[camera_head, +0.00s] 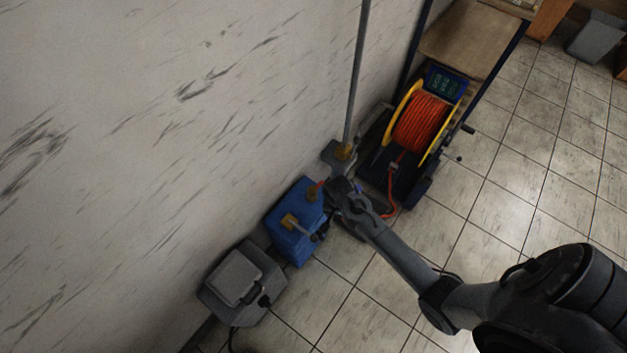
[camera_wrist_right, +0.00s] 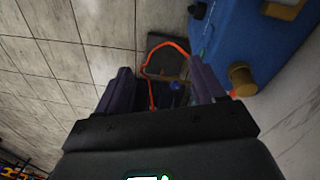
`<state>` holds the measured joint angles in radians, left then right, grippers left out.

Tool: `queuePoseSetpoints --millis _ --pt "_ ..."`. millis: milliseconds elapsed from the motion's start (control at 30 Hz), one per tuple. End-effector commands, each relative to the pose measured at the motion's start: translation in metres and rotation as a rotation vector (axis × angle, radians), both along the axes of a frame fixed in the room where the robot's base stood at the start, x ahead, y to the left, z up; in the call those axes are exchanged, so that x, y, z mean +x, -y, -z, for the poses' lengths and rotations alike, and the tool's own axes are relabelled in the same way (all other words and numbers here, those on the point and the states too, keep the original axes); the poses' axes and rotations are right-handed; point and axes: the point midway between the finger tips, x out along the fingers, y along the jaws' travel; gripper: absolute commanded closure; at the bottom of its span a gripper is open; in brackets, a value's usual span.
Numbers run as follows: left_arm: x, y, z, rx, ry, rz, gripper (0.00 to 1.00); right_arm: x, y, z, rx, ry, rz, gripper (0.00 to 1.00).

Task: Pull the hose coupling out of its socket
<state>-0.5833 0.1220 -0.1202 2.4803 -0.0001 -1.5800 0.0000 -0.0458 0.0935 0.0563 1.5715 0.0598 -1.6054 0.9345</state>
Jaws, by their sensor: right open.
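My right gripper (camera_head: 332,190) reaches in from the right, over the gap between the blue box (camera_head: 292,243) and the hose reel. In the right wrist view its two fingers (camera_wrist_right: 160,88) are spread, with the orange hose (camera_wrist_right: 165,42) showing between and beyond them. A small blue piece (camera_wrist_right: 175,86) and a brownish part show there too; I cannot tell whether either is the coupling or its socket. The blue box also stands close on the right of that view (camera_wrist_right: 235,45), with a brass fitting (camera_wrist_right: 242,79) beside the right finger. My left gripper is not in view.
An orange hose reel (camera_head: 422,122) with yellow rims stands behind the gripper. A grey pole (camera_head: 357,70) rises by the wall. A grey box (camera_head: 241,283) stands at the front left. A shelf (camera_head: 462,38) stands at the back.

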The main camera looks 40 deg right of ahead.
Motion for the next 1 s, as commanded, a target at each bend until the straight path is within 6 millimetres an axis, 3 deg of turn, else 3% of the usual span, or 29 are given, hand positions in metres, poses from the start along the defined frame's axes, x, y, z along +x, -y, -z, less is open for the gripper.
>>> queuePoseSetpoints --millis 33,67,200,400,533,667,1000 --pt "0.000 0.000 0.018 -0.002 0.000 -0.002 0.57 0.028 0.006 0.014 0.005 0.006 0.073 0.31" --pt "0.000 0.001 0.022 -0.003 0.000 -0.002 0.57 0.041 0.009 0.016 0.010 0.008 0.112 0.31" --pt "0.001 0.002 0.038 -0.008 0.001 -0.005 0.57 0.096 0.016 0.012 0.034 0.034 0.232 0.31" --pt "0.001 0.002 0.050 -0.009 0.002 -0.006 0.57 0.148 0.019 -0.007 0.065 0.077 0.301 0.31" --pt "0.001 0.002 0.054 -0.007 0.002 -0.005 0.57 0.162 0.019 -0.013 0.074 0.090 0.316 0.31" --pt "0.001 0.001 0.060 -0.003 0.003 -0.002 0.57 0.165 0.019 -0.005 0.077 0.091 0.320 0.31" --pt "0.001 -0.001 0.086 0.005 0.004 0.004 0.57 0.164 0.019 0.045 0.077 0.092 0.317 0.31"
